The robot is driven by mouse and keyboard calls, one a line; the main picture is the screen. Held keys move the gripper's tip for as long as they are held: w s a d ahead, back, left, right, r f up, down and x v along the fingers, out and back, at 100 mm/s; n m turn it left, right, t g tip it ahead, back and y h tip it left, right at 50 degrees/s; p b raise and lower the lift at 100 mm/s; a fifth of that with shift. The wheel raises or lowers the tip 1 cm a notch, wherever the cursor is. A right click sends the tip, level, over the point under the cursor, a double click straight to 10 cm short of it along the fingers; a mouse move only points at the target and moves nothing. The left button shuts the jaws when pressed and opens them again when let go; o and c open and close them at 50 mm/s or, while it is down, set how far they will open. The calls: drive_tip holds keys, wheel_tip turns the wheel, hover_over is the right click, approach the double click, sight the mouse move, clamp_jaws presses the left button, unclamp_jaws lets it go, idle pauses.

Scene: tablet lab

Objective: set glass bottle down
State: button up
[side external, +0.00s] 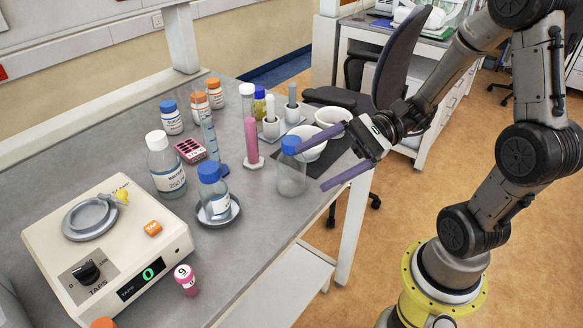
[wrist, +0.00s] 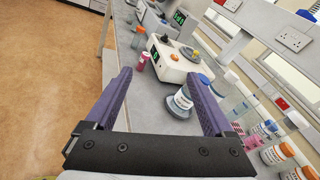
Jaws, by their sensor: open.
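A labelled glass bottle (side external: 215,202) with a blue cap stands upright in a shallow round dish (side external: 234,215) on the bench. In the wrist view the labelled bottle (wrist: 183,98) shows between the fingers, well beyond them. A clear blue-capped glass bottle (side external: 291,181) stands upright near the bench's front edge. My gripper (side external: 309,168) is open, with nothing between its fingers. In the side view its upper fingertip overlaps the clear bottle near the cap; whether they touch I cannot tell. The wrist view also shows both spread fingers of my gripper (wrist: 163,75).
A cylinder with pink liquid (side external: 252,142), white bowls (side external: 308,153) and several capped bottles crowd behind.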

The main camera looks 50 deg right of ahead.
drive_tip(key=w+d+f+m+t+h, duration=0.2)
drive_tip(key=w+d+f+m+t, duration=0.15)
drive_tip(key=d+m+t, duration=0.35)
drive_tip(key=m+t+h, duration=0.1)
drive_tip(key=m+h, duration=0.1)
drive_tip(key=m, duration=0.2)
approach(283, 146)
drive_tip(key=shift+w+d+f+x, duration=0.15)
drive_tip(key=shift+x, duration=1.75)
drive_tip(key=shift+w+d+f+x, duration=0.1)
drive_tip(key=shift+d+f+x, duration=0.1)
drive_tip(key=shift+x, duration=1.65)
drive_tip(key=shift+w+d+f+x, duration=0.15)
drive_tip(key=shift+x, duration=1.75)
clamp_jaws()
